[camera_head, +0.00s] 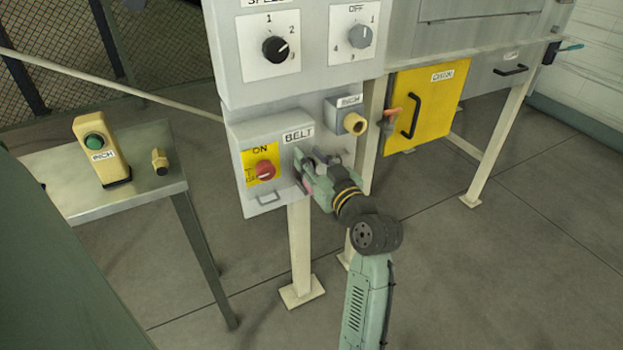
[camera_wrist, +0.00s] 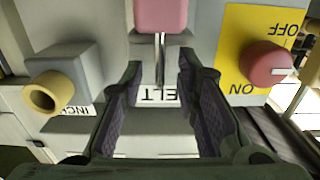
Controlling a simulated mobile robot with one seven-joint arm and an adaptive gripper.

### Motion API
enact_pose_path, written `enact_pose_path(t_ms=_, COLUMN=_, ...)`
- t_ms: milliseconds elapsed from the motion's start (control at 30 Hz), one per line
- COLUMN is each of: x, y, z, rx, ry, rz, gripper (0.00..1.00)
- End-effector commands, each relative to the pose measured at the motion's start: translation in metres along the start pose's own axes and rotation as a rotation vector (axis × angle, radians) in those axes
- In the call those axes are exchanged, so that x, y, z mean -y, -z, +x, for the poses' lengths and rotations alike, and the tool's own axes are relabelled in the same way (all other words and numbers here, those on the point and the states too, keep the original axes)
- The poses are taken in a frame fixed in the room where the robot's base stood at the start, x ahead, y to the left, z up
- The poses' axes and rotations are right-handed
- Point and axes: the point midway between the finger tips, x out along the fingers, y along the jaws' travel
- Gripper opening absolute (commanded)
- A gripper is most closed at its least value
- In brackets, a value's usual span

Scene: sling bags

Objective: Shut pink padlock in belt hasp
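The pink padlock (camera_wrist: 160,16) shows at the top of the wrist view, which is upside down. Its metal shackle (camera_wrist: 160,62) runs from the body towards the BELT label. In the head view only a bit of pink (camera_head: 308,187) shows by my gripper (camera_head: 304,168). In the wrist view my gripper (camera_wrist: 161,68) is open, its fingers apart on either side of the shackle, with the padlock body past the fingertips. The belt hasp is hidden or too small to make out, and I cannot tell whether the shackle is closed.
The red BELT knob (camera_head: 264,170) on its yellow plate is close to my gripper. The INCH socket (camera_head: 355,123) sticks out on the other side. A yellow door (camera_head: 422,100) with a black handle is to the right. A metal table (camera_head: 55,172) stands left.

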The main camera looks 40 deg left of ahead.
Motion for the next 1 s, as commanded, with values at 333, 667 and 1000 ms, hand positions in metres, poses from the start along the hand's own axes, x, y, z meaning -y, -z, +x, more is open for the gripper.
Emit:
enact_pose_path(t_ms=333, x=-0.0001, y=0.0000, z=-0.0005, rx=0.000, ry=0.000, rz=0.000, gripper=0.10)
enact_pose_path(t_ms=667, x=-0.0002, y=0.0000, z=-0.0005, rx=0.000, ry=0.000, rz=0.000, gripper=0.00)
enact_pose_path(t_ms=1000, x=-0.0003, y=0.0000, z=-0.0006, rx=0.000, ry=-0.001, rz=0.000, gripper=0.00)
